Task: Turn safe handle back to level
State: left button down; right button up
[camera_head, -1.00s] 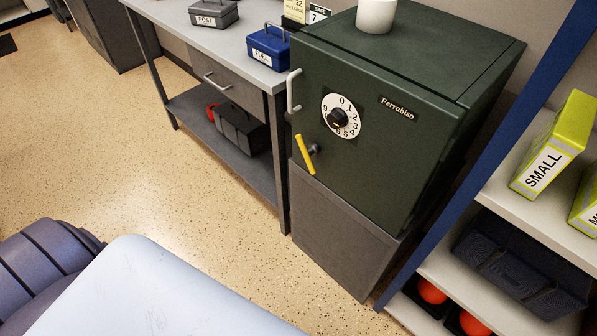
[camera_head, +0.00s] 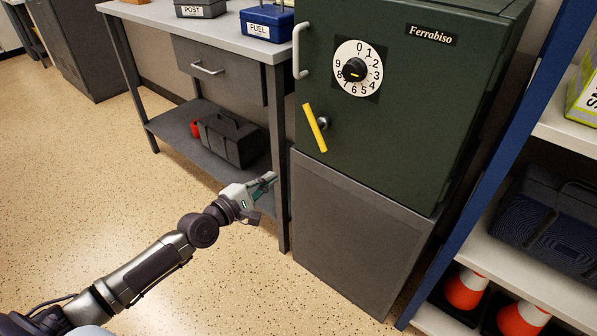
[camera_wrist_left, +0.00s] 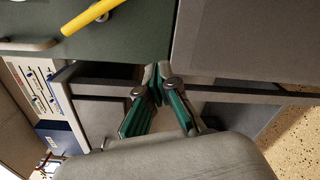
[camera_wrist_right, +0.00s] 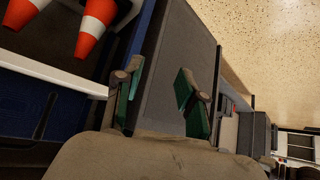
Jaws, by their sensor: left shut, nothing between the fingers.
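The green safe (camera_head: 400,130) stands on a grey cabinet, its door shut. Its yellow handle (camera_head: 314,127) is steeply tilted, with its upper end leaning left, on a dark hub at the door's left side. My left gripper (camera_head: 268,181) is shut and empty, below and left of the handle, in front of the bench leg and apart from the safe. In the left wrist view the handle (camera_wrist_left: 92,15) shows at the top, beyond the fingertips (camera_wrist_left: 160,78). My right gripper (camera_wrist_right: 160,72) shows only in its own wrist view, open and empty.
The dial (camera_head: 357,69) and grey door pull (camera_head: 299,50) are above the handle. The bench (camera_head: 200,32) holds the blue FUEL box (camera_head: 267,24). A blue-framed shelf (camera_head: 497,130) with orange cones (camera_head: 465,289) stands at right. The floor in front is free.

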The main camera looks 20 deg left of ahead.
pick_arm(q)
jog(key=r, duration=0.2)
jog(key=n, duration=0.1)
jog(key=shift+s+d+r+t+h+b, duration=0.3)
jog(key=shift+s+d+r+h, duration=0.05)
jog(key=shift+d+r+h, duration=0.05)
pick_arm(e)
jog(key=shift+s+a+r, duration=0.1)
jog(key=shift+s+r, duration=0.15)
jog(key=shift+r, duration=0.35)
jog(key=shift+s+a+r, duration=0.1)
jog(key=shift+s+r, duration=0.1)
jog(key=shift+r, duration=0.4)
pick_arm(q)
jog(key=w+d+r+p, duration=0.2)
jog(key=w+d, duration=0.5)
jog(key=w, duration=0.2)
jog(key=shift+p, duration=0.3)
pick_arm(e)
jog(key=s+d+f+g+h, duration=0.1)
jog(key=s+d+f+g, duration=0.1)
jog(key=s, duration=0.6)
jog(key=shift+s+d+f+g, duration=0.2)
jog(key=shift+s+d+g, duration=0.2)
jog(key=shift+g, duration=0.9)
pick_arm(q)
jog(key=shift+d, duration=0.1)
